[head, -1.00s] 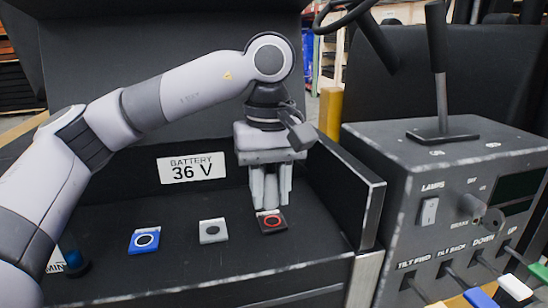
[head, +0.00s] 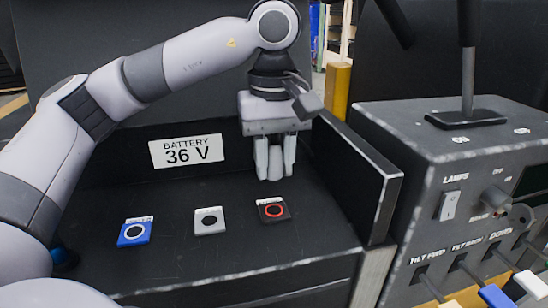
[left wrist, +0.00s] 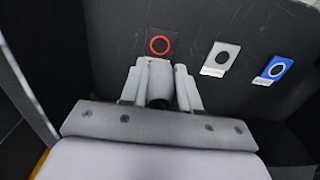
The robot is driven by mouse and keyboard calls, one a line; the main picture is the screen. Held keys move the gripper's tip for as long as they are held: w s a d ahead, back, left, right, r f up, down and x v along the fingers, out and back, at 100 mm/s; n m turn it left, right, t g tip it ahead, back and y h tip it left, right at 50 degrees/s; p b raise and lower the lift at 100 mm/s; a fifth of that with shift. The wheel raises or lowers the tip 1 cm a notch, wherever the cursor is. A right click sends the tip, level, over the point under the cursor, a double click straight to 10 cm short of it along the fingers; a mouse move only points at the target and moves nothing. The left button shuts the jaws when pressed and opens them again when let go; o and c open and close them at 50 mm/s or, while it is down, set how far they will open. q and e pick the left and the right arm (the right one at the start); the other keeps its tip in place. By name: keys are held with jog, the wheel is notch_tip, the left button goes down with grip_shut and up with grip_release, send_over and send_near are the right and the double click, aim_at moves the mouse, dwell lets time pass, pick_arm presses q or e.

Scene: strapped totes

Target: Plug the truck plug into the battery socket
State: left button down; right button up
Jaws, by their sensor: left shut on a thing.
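My left gripper (head: 275,170) points down over the battery deck, shut on the truck plug, a grey piece with a dark part between the fingers in the left wrist view (left wrist: 160,84). Three square sockets lie in a row: a black one with a red ring (head: 273,210), a grey one (head: 209,221) and a blue one (head: 134,232). Their small labels are unreadable. The gripper is just behind the red-ringed socket in the head view, and the plug appears apart from it. My right gripper is not in view.
A "BATTERY 36 V" sign (head: 186,151) is on the back wall. A raised side panel (head: 362,185) stands close right of the gripper. Beyond it is a grey control box (head: 420,160) with switches and levers. The deck's front is clear.

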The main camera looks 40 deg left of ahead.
aim_at(274, 211)
pick_arm(q)
jog(key=shift+f+b, duration=0.45)
jog(key=shift+f, duration=0.2)
notch_tip(274, 211, down, 3)
jog(key=b, duration=0.2)
jog(key=shift+f+b, duration=0.1)
jog(key=shift+b, duration=0.2)
jog(key=shift+f, duration=0.25)
jog(key=shift+f+b, duration=0.25)
jog(key=shift+b, duration=0.1)
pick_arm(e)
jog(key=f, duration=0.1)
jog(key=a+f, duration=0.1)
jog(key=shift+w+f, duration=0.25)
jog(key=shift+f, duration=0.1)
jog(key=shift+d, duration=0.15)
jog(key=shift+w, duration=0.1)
pick_arm(q)
jog(key=shift+f+b, duration=0.6)
jog(key=shift+f, duration=0.15)
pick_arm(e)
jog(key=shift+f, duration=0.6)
pick_arm(q)
jog(key=c, duration=0.8)
grip_release()
jog(key=shift+o, duration=0.2)
